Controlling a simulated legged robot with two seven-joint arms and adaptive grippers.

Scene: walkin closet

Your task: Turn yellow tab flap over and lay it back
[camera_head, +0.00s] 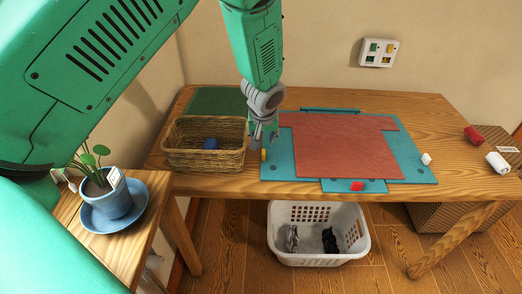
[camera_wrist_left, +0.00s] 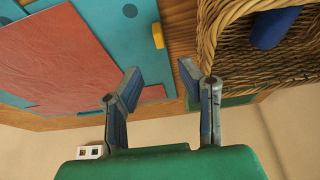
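A teal folding board (camera_head: 280,158) lies on the wooden table with a flat red cloth (camera_head: 345,145) spread on it. The yellow tab (camera_head: 263,155) is on the board's left edge; it also shows in the left wrist view (camera_wrist_left: 158,36), beyond my fingertips. My left gripper (camera_head: 262,135) points down over the board's left side, close to the yellow tab, and hides part of the board. In the left wrist view my left gripper (camera_wrist_left: 161,76) has its fingers apart with nothing between them. My right gripper is not in view.
A wicker basket (camera_head: 205,156) with a blue item (camera_head: 211,143) stands just left of the board. A red tab (camera_head: 357,186) is on the front flap and a white tab (camera_head: 426,159) at the right. A plant pot (camera_head: 108,202) stands front left; rolls (camera_head: 497,162) lie far right.

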